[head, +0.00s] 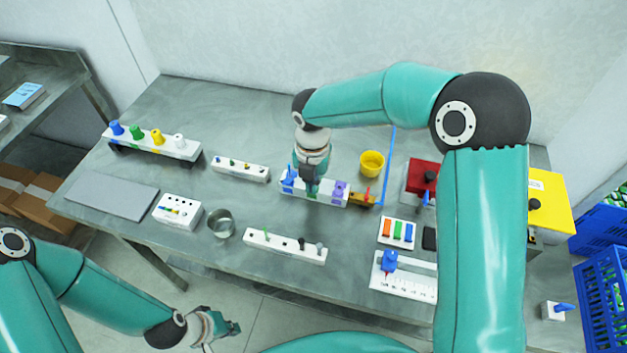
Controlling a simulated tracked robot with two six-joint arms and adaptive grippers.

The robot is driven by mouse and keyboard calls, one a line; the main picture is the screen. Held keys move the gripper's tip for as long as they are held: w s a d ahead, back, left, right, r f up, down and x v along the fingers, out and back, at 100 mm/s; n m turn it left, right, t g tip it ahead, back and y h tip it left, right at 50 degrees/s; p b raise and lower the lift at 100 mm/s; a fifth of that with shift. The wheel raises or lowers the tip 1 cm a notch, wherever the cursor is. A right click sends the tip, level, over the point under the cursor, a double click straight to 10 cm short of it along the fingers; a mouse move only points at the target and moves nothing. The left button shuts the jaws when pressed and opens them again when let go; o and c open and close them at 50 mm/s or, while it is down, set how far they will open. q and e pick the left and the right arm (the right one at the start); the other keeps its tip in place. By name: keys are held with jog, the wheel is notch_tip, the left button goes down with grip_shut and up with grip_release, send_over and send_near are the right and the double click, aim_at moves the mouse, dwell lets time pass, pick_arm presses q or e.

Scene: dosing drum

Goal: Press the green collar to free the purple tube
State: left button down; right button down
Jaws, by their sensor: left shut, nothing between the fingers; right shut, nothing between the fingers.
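A white block (325,199) near the middle of the table carries a blue fitting (288,181) at its left and a purple fitting (339,189) at its right. My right gripper (311,188) is shut and points down at the middle of this block, between the two fittings. Its fingers cover that part, so I cannot clearly tell the green collar from the gripper or whether they touch. A separate purple tube is not clear at this size. My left gripper (236,327) is shut and empty, in front of the table's near edge, far from the block.
A brass-coloured piece with a red handle (363,198) adjoins the block's right end, by a thin blue line (386,172). A yellow cup (372,163) stands behind. A white strip (285,246) with small pegs and a metal cup (221,223) lie in front.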

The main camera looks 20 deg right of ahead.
notch_tip(320, 180, up, 4)
jog(key=p, duration=0.4)
jog(key=shift+r, duration=0.2)
jog(key=shift+r+b, duration=0.55)
jog(key=shift+r, duration=0.15)
notch_tip(320, 180, up, 8)
jog(key=shift+b, duration=0.3)
